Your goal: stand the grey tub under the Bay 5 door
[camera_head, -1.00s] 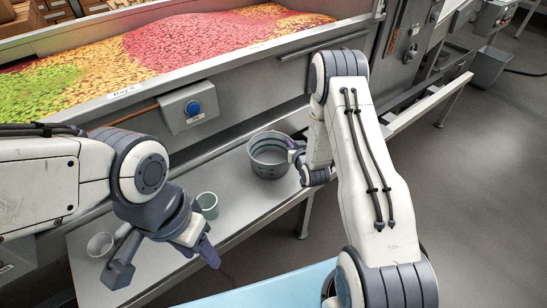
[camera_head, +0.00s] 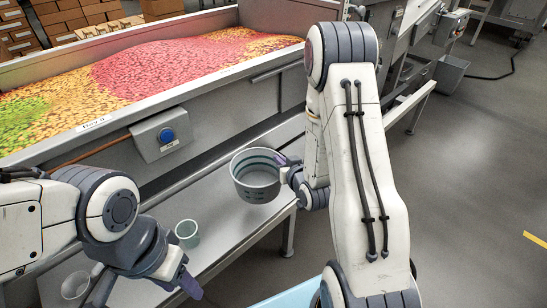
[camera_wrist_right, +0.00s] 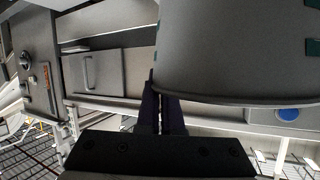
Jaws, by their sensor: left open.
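The grey tub (camera_head: 256,182) is round and open-topped, with dark green bands. It appears slightly tilted and raised over the metal bench in the head view. My right gripper (camera_head: 286,166) is at its right rim, and the fingers look shut on the wall. In the right wrist view the tub (camera_wrist_right: 235,50) fills the upper right, against the fingers (camera_wrist_right: 162,108). My left gripper (camera_head: 145,285) is open and empty over the bench's near left. I cannot tell which bay door is Bay 5; a label (camera_head: 95,123) on the trough edge is too small to read surely.
The metal bench (camera_head: 222,235) runs along the candy trough (camera_head: 215,110). A small green-grey cup (camera_head: 187,233) and a clear cup (camera_head: 75,286) stand on it. Open floor (camera_head: 470,200) lies to the right.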

